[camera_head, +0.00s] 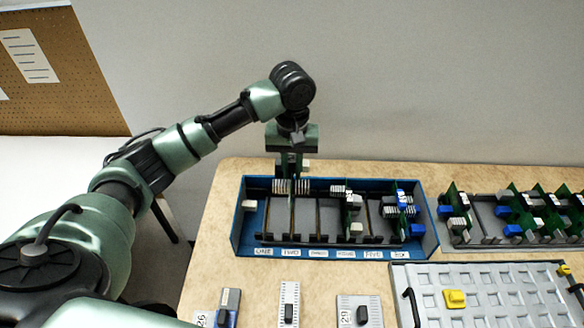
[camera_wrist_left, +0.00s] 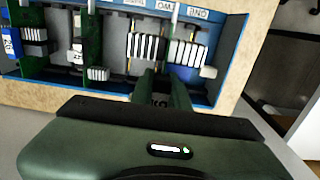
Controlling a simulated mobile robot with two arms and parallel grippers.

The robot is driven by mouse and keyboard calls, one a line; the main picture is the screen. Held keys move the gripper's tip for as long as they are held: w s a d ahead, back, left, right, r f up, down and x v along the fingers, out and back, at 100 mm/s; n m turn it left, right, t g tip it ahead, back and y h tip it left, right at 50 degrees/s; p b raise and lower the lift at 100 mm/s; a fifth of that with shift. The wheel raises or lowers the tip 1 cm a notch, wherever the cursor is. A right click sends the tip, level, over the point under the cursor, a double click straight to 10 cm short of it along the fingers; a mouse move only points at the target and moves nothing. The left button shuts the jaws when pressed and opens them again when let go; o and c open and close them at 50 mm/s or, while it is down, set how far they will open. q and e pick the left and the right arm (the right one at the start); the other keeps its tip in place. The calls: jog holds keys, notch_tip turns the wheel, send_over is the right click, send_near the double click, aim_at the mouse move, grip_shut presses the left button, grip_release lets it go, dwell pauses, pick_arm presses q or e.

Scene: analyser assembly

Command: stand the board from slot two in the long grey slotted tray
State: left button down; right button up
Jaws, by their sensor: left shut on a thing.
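My left gripper (camera_head: 291,166) points down over the back left of the blue slotted box (camera_head: 237,228). It is shut on a thin board (camera_head: 291,190), which shows nearly edge-on near the label TWO, with pale finned blocks on either side. In the left wrist view the gripper (camera_wrist_left: 167,88) reaches the board (camera_wrist_left: 170,32) between two white finned blocks. The fingers hide its grip edge, and I cannot tell whether it is fully seated. The long grey slotted tray (camera_head: 485,213) at the right holds several upright green boards. My right gripper is not in view.
Other boards (camera_head: 352,208) stand in the right half of the blue box. A light grey panel (camera_head: 430,290) with a yellow part (camera_head: 455,298) lies in front of the grey tray. Small numbered blocks (camera_head: 289,302) line the front of the table. A wall stands close behind.

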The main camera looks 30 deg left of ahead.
pick_arm(q)
notch_tip(320, 180, down, 12)
jog(key=b, duration=0.1)
dwell(7.4)
